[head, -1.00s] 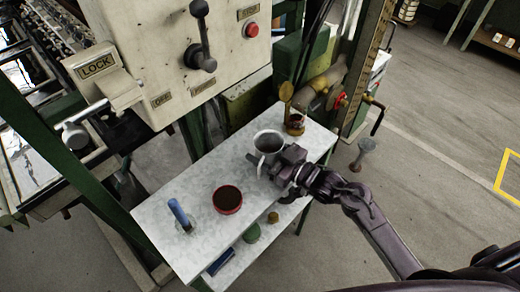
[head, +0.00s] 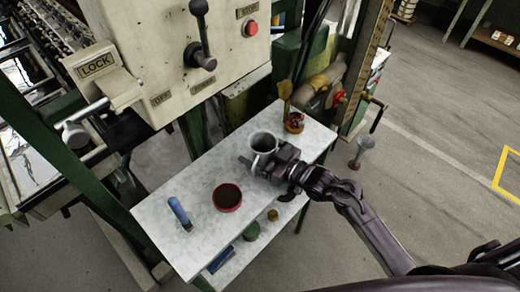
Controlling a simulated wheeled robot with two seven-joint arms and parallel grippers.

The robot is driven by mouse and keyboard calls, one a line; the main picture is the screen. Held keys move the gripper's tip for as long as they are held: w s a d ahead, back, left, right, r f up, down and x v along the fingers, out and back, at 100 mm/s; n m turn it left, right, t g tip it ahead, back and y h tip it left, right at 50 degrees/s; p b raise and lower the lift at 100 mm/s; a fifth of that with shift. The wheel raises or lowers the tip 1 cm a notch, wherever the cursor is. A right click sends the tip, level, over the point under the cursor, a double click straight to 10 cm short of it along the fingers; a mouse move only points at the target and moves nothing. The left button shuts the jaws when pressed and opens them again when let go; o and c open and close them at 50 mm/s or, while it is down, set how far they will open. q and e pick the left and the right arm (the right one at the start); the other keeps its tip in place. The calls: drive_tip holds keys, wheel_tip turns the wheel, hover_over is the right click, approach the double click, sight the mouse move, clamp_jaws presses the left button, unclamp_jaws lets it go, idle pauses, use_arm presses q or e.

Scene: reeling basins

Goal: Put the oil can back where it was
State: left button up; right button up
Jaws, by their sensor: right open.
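A grey metal can (head: 264,140) with a wide open top and dark inside stands on the grey bench top (head: 165,235). I see no other clear oil can, and cannot be sure this is it. My right gripper (head: 256,166) is open at the near side of this can, its fingers low by the can's handle side. A finger tip shows just left of the can. Whether the fingers touch it is hidden. My left gripper is not in view.
A red bowl (head: 227,198) with dark contents stands left of the can, and a blue-handled tool (head: 179,212) farther left. A reddish-brown pot (head: 294,123) stands at the far right end. The machine's control box (head: 165,60) overhangs the back. The lower shelf holds a green round item (head: 251,231).

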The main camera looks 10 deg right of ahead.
drive_tip(key=shift+r, duration=0.25)
drive_tip(key=b+v, duration=0.3)
drive_tip(key=v, duration=0.8)
drive_tip(key=shift+s+d+f, duration=0.15)
drive_tip(key=shift+s+d, duration=0.25)
